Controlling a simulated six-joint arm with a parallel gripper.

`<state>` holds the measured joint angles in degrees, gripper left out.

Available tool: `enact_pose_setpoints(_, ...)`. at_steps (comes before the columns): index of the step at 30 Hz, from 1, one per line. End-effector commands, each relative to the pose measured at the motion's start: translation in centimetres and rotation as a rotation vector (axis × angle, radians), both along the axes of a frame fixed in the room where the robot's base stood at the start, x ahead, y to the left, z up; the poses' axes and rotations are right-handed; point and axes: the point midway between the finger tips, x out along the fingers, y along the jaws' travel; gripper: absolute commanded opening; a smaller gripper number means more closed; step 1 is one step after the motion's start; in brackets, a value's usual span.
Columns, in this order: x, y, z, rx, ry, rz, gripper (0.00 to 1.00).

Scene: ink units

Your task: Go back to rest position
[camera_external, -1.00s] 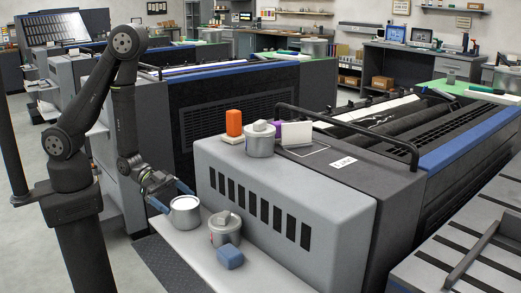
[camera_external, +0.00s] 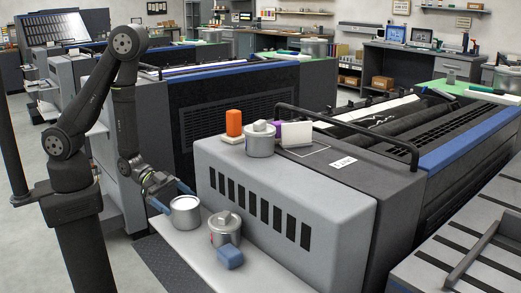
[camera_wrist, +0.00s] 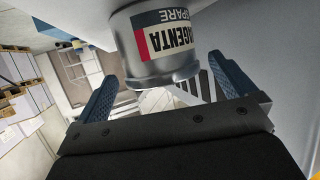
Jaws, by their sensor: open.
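My gripper (camera_external: 175,198) is open, with one blue finger on either side of the near edge of a grey metal can (camera_external: 186,221) with a pale top. The can stands on the light shelf (camera_external: 187,245) in front of the press. In the wrist view, a can (camera_wrist: 160,60) labelled "MAGENTA SPARE" shows upside down, beyond and between the spread fingers of my gripper (camera_wrist: 165,82). I cannot tell whether the fingers touch it.
Open air lies above the shelf.

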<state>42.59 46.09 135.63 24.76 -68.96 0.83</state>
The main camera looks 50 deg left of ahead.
Motion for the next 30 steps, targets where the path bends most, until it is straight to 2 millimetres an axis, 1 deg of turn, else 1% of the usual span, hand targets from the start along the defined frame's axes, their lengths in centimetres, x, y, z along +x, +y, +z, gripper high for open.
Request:
enact_pose_setpoints(1, 0.2, -1.0, -0.4, -0.001, -0.001, -0.004, 1.00)
enact_pose_setpoints(6, 1.4, -3.6, -1.8, 0.001, 0.001, -0.002, 1.00)
enact_pose_setpoints(9, 1.4, -3.3, -0.6, -0.003, -0.001, 0.001, 1.00)
enact_pose_setpoints(20, 1.4, -3.3, 2.8, -0.002, -0.003, 0.000, 1.00)
enact_pose_setpoints(24, -0.7, -3.6, 3.8, -0.002, -0.002, -0.006, 1.00)
enact_pose_setpoints(30, -3.0, -3.8, 5.2, -0.002, -0.001, -0.004, 1.00)
